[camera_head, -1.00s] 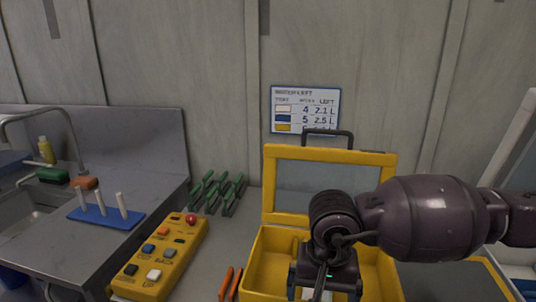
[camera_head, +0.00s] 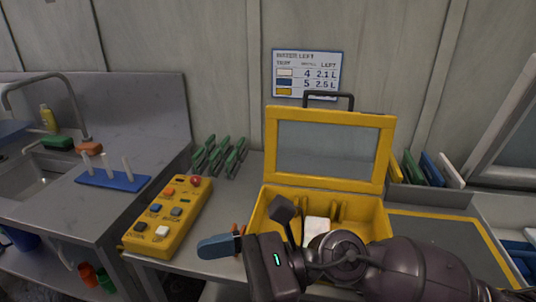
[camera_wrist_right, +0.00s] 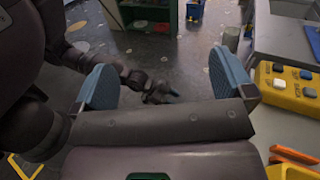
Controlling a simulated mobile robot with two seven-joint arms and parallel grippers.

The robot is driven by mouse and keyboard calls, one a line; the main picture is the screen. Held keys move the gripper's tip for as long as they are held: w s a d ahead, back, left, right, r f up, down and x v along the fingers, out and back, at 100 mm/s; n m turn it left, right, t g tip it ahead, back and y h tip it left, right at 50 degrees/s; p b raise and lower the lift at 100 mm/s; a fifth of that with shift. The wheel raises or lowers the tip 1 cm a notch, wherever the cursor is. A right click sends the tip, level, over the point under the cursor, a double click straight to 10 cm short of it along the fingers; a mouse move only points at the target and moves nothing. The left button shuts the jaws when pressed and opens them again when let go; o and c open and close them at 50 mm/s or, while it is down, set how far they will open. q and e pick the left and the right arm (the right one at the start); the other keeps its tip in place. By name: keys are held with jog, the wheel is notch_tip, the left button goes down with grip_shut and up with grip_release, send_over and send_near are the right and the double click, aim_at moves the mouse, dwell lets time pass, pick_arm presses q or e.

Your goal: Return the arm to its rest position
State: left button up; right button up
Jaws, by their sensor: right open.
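My right arm comes in from the right in the head view, low across the front of an open yellow case (camera_head: 283,192). My right gripper (camera_head: 250,227) is open and empty, pointing left with its fingers apart beside the case's front left corner. In the right wrist view both blue finger pads (camera_wrist_right: 166,85) stand wide apart with nothing between them. My left gripper is not in the head view.
A yellow button box (camera_head: 165,218) stands left of my right gripper, with green-handled tools (camera_head: 218,157) behind it. A white item (camera_head: 315,229) lies in the case. A blue peg rack (camera_head: 112,180) and sink are left. Coloured folders (camera_head: 430,168) stand right. The wrist view shows open floor.

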jog(key=w+d+r+m+t, duration=0.2)
jog(key=w+d+m+t, duration=0.2)
jog(key=m+t, duration=0.75)
jog(key=w+d+r+m+t, duration=0.2)
jog(key=w+d+m+t, duration=0.25)
jog(key=m+t, duration=0.7)
jog(key=w+d+f+m+h, duration=0.3)
jog(key=d+f+m+h, duration=0.95)
jog(key=m, duration=0.75)
jog(key=s+d+f+m+g+h, duration=0.6)
jog(key=d+f+m, duration=0.2)
jog(key=f, duration=0.1)
jog(key=s+d+f+m+g, duration=0.3)
jog(key=s+f+g, duration=0.2)
jog(key=s, duration=0.3)
jog(key=s+d+f+m+g, duration=0.2)
jog(key=s+f+m+g, duration=0.2)
jog(key=s, duration=0.5)
jog(key=w+f+n+t, duration=0.1)
jog(key=w+f+t, duration=0.6)
jog(key=f, duration=0.3)
jog(key=shift+w+t+y, duration=0.3)
jog(key=shift+t+y, duration=0.05)
jog(key=shift+t, duration=0.15)
